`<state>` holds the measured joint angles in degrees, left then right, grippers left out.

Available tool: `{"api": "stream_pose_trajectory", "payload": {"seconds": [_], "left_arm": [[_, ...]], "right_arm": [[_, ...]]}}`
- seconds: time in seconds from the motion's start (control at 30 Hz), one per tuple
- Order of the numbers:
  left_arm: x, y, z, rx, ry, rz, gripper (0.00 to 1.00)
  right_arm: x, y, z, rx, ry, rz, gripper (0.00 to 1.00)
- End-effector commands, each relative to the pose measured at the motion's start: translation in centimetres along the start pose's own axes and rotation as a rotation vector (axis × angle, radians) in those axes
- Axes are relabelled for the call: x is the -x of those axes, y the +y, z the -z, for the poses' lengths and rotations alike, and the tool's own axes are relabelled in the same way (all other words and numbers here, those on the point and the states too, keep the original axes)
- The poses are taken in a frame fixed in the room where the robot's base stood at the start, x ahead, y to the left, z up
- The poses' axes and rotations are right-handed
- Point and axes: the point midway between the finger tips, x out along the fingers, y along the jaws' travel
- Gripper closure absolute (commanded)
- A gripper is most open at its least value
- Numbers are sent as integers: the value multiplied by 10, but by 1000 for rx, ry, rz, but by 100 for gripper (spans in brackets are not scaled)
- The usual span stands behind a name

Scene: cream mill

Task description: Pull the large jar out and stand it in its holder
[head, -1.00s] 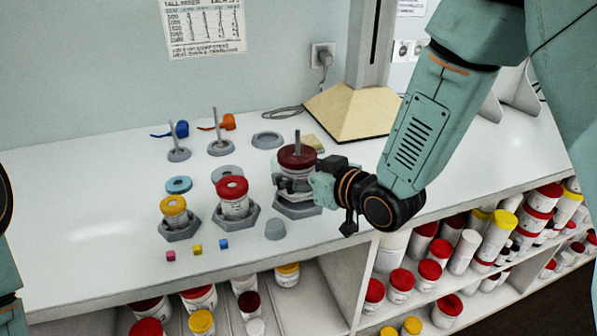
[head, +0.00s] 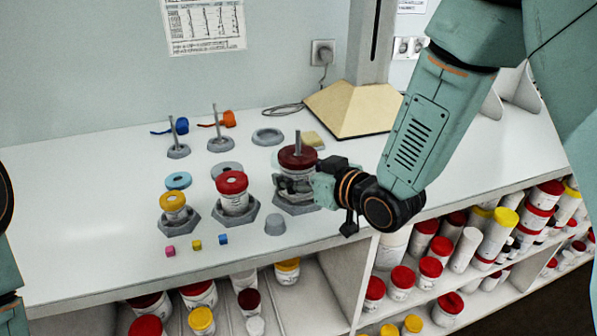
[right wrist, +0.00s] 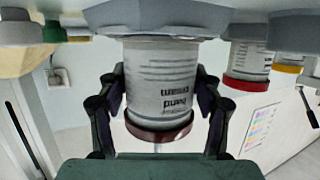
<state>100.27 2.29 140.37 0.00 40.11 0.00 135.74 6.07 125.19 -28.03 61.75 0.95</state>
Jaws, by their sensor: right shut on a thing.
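The large jar is white with printed text and a dark red lid (head: 297,157). It is upright at the right end of the row of jars. My right gripper (head: 293,185) is shut around its body from the right. In the right wrist view, which is upside down, the jar (right wrist: 160,80) stands between the two fingers, its lid at the bottom. A grey hexagonal holder (head: 298,207) is directly under the jar. The jar's base meets or nearly meets it; contact is unclear. My left gripper is out of view.
A red-lidded jar (head: 232,190) and a yellow-lidded jar (head: 173,205) stand in holders to the left. Two rods on bases (head: 178,151) stand behind. A beige pedestal (head: 350,110) is at the back right.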

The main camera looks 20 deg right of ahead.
Motion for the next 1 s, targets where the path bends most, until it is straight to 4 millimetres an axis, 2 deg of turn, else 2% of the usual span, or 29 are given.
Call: {"api": "stream_pose_trajectory", "payload": {"seconds": [0.17,0.2,0.47,0.73,0.83,1.0], "left_arm": [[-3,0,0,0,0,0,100],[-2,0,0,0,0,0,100],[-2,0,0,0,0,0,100],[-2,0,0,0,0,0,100],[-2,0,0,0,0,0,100],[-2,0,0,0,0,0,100]], "right_arm": [[-1,0,-3,1,2,0,72],[-1,0,-2,1,2,0,32],[-1,0,-2,1,1,0,10],[-1,0,-3,0,0,0,8],[-1,0,-4,0,-2,0,0],[-1,0,-3,0,-1,0,0]]}}
